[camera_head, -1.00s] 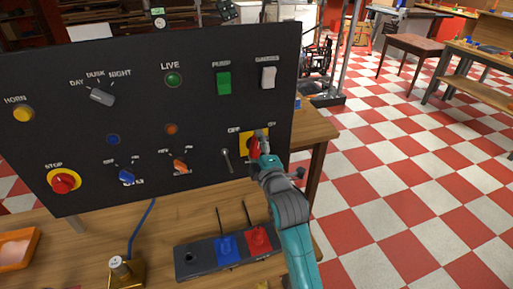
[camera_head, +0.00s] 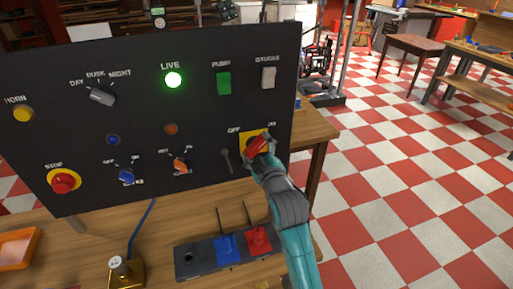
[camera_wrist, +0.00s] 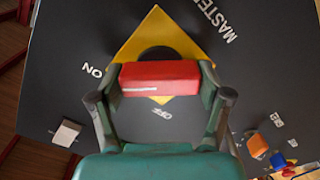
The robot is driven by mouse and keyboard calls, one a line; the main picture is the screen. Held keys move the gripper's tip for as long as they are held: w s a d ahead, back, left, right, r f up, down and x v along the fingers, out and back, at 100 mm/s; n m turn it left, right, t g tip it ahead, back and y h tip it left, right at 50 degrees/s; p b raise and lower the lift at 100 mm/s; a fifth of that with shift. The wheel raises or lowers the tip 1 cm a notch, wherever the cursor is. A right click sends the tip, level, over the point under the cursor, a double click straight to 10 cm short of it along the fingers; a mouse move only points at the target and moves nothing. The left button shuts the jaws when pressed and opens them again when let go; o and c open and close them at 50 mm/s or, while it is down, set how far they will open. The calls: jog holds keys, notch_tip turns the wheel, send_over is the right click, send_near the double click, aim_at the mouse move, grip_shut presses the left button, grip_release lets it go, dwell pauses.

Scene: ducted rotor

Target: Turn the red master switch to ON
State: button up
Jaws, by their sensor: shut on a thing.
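The red master switch (camera_head: 257,145) sits on a yellow plate at the right side of the black panel, between OFF and ON labels. In the wrist view its red handle (camera_wrist: 159,75) lies between my gripper's two fingers, in front of a dark round hub on the yellow plate (camera_wrist: 140,45). A white line marks the handle's left part. My gripper (camera_head: 263,160) is shut on the handle; it also fills the lower wrist view (camera_wrist: 160,100). In the head view the handle is tilted, its upper end toward ON. The green LIVE lamp (camera_head: 173,80) is brightly lit.
The black panel (camera_head: 200,120) also carries a green switch (camera_head: 224,83), a white switch (camera_head: 268,78), blue and orange knobs, and a red STOP button (camera_head: 64,182). A dark block with blue and red pieces (camera_head: 215,262) stands on the wooden bench below. Open floor lies at right.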

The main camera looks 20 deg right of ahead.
dwell(0.3)
jog(key=o, duration=1.1)
jog(key=s, duration=1.2)
